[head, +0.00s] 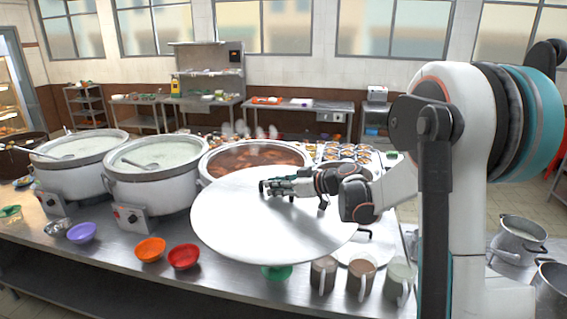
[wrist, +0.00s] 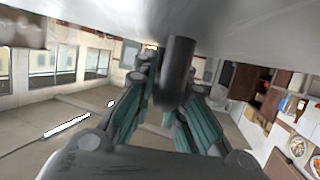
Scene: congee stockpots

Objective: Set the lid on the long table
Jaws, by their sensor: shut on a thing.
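The lid (head: 240,225) is a large round pale metal disc. It is held tilted in front of the rightmost stockpot, above the long table (head: 110,250). My gripper (head: 268,188) is at the lid's upper middle in the head view, with my arm reaching in from the right. In the wrist view my gripper (wrist: 170,105) has its teal-padded fingers on either side of the lid's dark cylindrical handle (wrist: 175,75). The lid's underside or face (wrist: 90,12) fills the top of that view. The lid hides part of the table and the rightmost pot's front.
Two pots of white congee (head: 155,165) and a pot of reddish-brown food (head: 255,160) stand on the table. An orange bowl (head: 150,249), a red bowl (head: 184,256) and a purple bowl (head: 82,232) sit near the front edge.

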